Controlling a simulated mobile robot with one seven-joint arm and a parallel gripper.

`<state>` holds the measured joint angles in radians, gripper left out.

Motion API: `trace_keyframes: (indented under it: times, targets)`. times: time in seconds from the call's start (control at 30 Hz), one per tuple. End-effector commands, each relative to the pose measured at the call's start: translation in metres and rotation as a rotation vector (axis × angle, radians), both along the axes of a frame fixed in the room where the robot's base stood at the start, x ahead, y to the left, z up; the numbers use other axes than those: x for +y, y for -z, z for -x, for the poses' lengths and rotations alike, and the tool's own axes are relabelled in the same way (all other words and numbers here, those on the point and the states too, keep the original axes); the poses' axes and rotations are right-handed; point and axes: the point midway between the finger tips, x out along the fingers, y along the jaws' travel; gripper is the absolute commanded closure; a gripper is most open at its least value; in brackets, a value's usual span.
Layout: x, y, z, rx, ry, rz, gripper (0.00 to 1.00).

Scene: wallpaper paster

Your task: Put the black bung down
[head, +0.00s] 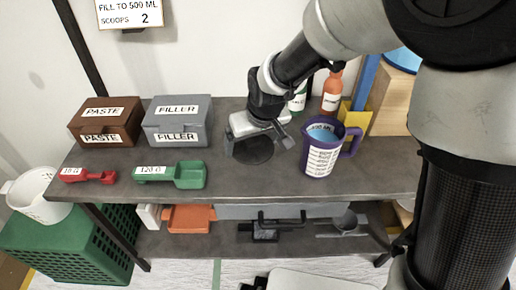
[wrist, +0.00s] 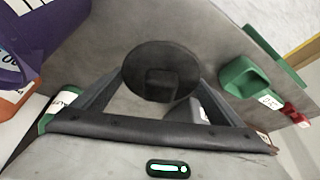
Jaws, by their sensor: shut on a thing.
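The black bung (head: 254,151) is a round, dark disc over the middle of the grey worktop, between the filler box and the purple jug. In the wrist view the bung (wrist: 161,60) shows its round face and a small block-shaped grip. My gripper (head: 258,141) reaches down from the upper right and is shut on the bung. In the wrist view its two fingers come in on either side of the bung. I cannot tell whether the bung touches the worktop (head: 330,187).
A purple measuring jug (head: 319,160) with bluish contents stands close on the right. The grey filler box (head: 177,122) and brown paste box (head: 104,122) stand left. A green scoop (head: 189,175) and red scoop (head: 105,177) lie at front left. Bottles (head: 332,92) stand behind. Worktop in front is clear.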

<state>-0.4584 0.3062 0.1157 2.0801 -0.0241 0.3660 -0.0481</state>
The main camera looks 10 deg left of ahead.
Motion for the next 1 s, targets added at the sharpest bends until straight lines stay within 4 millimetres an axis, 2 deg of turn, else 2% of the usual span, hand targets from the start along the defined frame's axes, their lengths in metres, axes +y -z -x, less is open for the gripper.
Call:
trace_keyframes:
  times: [0.03, 0.17, 0.43, 0.83, 0.87, 0.9, 1.0]
  targets:
    - [0.000, 0.008, 0.000, 0.002, 0.000, 0.001, 0.35]
    - [-0.001, 0.016, 0.000, 0.000, 0.001, 0.000, 0.35]
    - [0.000, 0.051, 0.000, 0.001, 0.001, 0.000, 0.35]
    - [0.000, 0.056, -0.001, -0.001, 0.002, 0.000, 0.35]
    - [-0.001, 0.054, 0.000, 0.000, 0.002, 0.000, 0.04]
    - [-0.001, 0.054, 0.000, 0.000, 0.002, 0.000, 0.00]
    - [-0.001, 0.054, 0.000, 0.000, 0.002, 0.000, 0.00]
